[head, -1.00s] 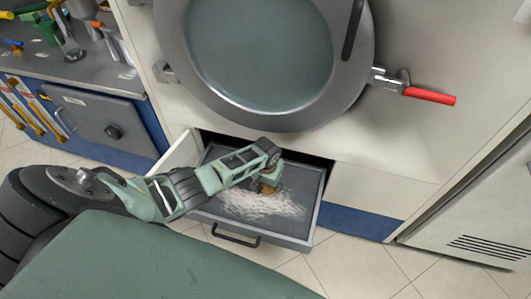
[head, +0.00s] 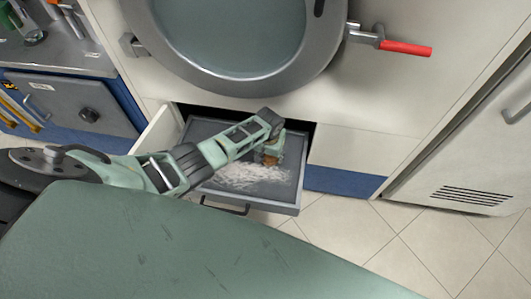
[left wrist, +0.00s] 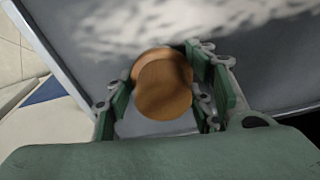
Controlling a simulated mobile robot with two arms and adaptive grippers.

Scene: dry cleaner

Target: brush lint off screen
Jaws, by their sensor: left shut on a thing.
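The lint screen (head: 205,131) is a flat grey panel in an open drawer under the big round machine door. A patch of whitish lint (head: 248,177) lies on its front part, and lint also shows at the top of the left wrist view (left wrist: 165,25). My left gripper (head: 270,151) reaches over the screen from the left, pointing down just behind the lint. It is shut on a brush with a round wooden handle (left wrist: 163,86), seen from above in the left wrist view. The bristles are hidden, so contact with the screen cannot be told. My right gripper is out of view.
The round door (head: 335,70) with its red-handled latch (head: 405,48) is above the drawer. A dark drawer handle (head: 225,206) is at the front. A workbench (head: 60,60) stands left, a white cabinet (head: 470,150) right. Tiled floor (head: 340,230) is clear at front right.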

